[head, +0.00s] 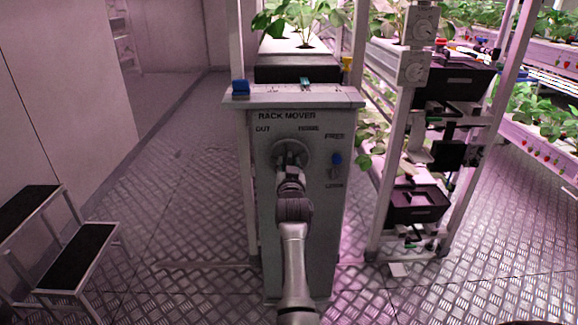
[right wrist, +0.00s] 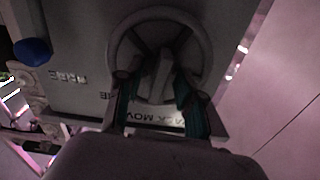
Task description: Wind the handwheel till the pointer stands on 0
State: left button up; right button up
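The grey handwheel (head: 303,146) is on the front of the rack mover box (head: 335,225). It also shows in the right wrist view (right wrist: 204,38), with its spokes and hub. My right gripper (head: 290,160) is at the wheel. In the right wrist view its teal fingertips (right wrist: 158,103) are spread apart over the near part of the wheel, with the hub bar between them. I cannot tell whether they touch the rim. A small teal marker (head: 305,82), which looks like the pointer, is on the box's top ledge. The scale figures are too small to read. My left gripper is out of view.
A blue-knobbed lever (head: 337,159) sits right of the wheel. A step stool (head: 75,258) stands at left. Plant racks (head: 470,85) stand at right.

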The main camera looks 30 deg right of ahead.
notch_tip(320, 180, up, 10)
dwell(0.5)
